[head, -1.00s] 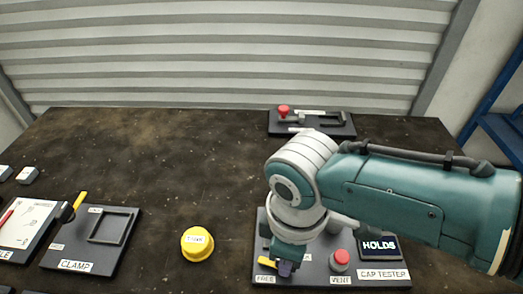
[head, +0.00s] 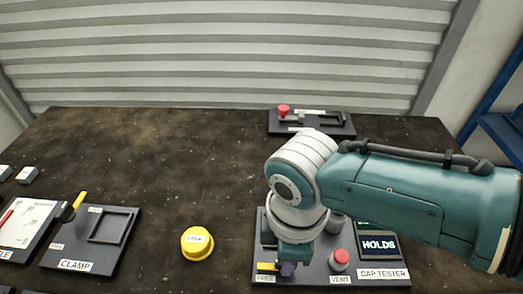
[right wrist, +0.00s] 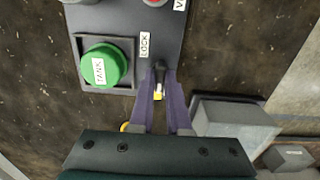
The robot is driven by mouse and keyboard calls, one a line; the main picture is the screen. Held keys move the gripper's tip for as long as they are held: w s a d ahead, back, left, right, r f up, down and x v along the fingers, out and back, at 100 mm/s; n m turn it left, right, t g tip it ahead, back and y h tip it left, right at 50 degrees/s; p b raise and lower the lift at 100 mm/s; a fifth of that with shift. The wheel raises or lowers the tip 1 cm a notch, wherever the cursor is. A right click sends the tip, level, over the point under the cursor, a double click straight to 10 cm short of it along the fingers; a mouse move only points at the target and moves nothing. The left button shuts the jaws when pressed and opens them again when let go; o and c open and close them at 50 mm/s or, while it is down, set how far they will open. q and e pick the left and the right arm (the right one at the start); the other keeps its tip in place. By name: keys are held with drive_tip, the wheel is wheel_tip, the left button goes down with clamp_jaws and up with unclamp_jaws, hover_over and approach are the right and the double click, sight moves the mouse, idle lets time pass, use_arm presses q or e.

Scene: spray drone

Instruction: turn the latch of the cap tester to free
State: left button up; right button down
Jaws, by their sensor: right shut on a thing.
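The cap tester (head: 322,275) is a dark panel at the front right of the table, with labels FREE and VENT and a display (head: 379,246) reading HOLDS. Its yellow latch (head: 266,267) sticks out left of my right gripper, just above the FREE label (head: 265,279). That view also shows the LOCK label (right wrist: 145,44) and a green cap (right wrist: 104,66) marked TANK in a square holder. My left gripper is out of view.
A red button (head: 339,257) stands right of the gripper. A yellow cap (head: 197,243) lies left of the tester. The clamp board (head: 92,254) is at the left; another fixture (head: 312,122) is at the back. The table's middle is clear.

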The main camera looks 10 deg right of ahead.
drive_tip(key=c, duration=0.9)
unclamp_jaws()
wheel_tip(320, 180, up, 10)
drive_tip(key=p, duration=0.4)
